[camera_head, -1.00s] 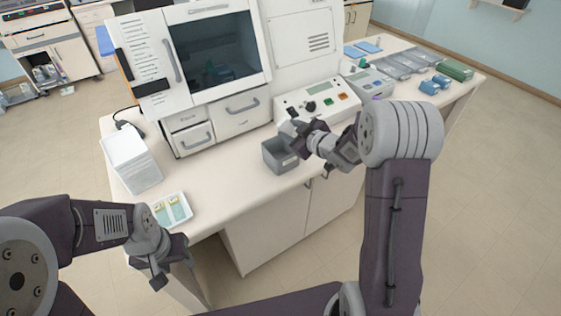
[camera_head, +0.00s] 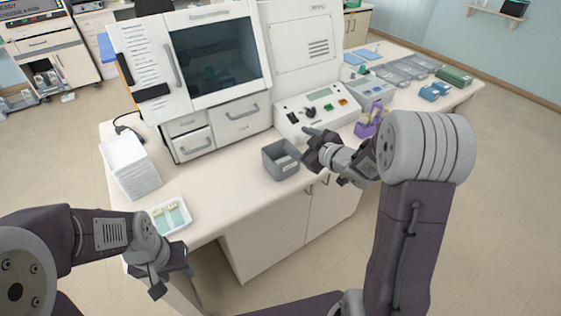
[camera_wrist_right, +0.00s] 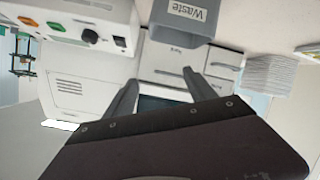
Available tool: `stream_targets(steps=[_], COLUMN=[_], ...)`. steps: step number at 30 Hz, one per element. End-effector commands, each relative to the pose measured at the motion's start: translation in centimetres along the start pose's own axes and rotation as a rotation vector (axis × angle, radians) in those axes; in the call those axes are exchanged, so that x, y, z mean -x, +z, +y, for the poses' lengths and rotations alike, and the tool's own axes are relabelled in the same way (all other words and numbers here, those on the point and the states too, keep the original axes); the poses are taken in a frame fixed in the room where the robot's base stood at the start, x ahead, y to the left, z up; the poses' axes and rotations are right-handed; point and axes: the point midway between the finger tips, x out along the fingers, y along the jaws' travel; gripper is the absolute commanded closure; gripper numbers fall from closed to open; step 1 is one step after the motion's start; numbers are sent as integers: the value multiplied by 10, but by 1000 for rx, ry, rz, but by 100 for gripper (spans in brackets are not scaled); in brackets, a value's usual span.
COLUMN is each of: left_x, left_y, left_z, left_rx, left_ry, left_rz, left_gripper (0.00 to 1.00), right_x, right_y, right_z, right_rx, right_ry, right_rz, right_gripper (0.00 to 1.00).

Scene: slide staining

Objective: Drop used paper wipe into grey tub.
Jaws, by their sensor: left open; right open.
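The grey tub (camera_head: 272,161) stands near the table's front edge, left of my right gripper, with a pale label on its front. In the right wrist view the tub (camera_wrist_right: 200,27) reads "Waste" and shows upside down at the top. No used wipe can be made out; the tub's inside is not clear. A stack of white sheets (camera_head: 133,168) stands at the table's left; it shows in the right wrist view (camera_wrist_right: 270,75) too. My right gripper (camera_head: 308,143) is open and empty, beside the tub. My left gripper (camera_head: 172,284) is open, low before the table's front edge.
A white tray with slides (camera_head: 170,216) lies at the front left. A white cabinet machine (camera_head: 215,50) and a control box (camera_head: 318,108) stand behind the tub. A purple holder (camera_head: 369,121) stands right of the gripper. Bare tabletop lies left of the tub.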

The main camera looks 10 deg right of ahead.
Motion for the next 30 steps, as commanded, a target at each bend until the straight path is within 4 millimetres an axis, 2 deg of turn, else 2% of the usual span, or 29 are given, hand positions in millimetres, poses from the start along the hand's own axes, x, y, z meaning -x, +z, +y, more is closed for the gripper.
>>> stream_targets(steps=[4, 9, 26, 28, 30], left_x=[0, 1, 1, 1, 1], left_y=[0, 0, 0, 0, 0], left_z=[0, 0, 0, 0, 0], left_rx=[0, 0, 0, 0, 0], left_ry=[0, 0, 0, 0, 0], left_rz=[0, 0, 0, 0, 0], left_gripper=[55, 55, 55, 55, 55], right_x=[28, 41, 40, 36, 32], right_y=[0, 0, -1, -11, -33], right_z=[2, 0, -2, -12, -30], right_rx=[1, -1, 1, 16, 49], right_ry=[4, 1, -5, -28, -66], right_rz=[-1, -1, 1, 18, 56], right_gripper=[35, 35, 35, 35, 35])
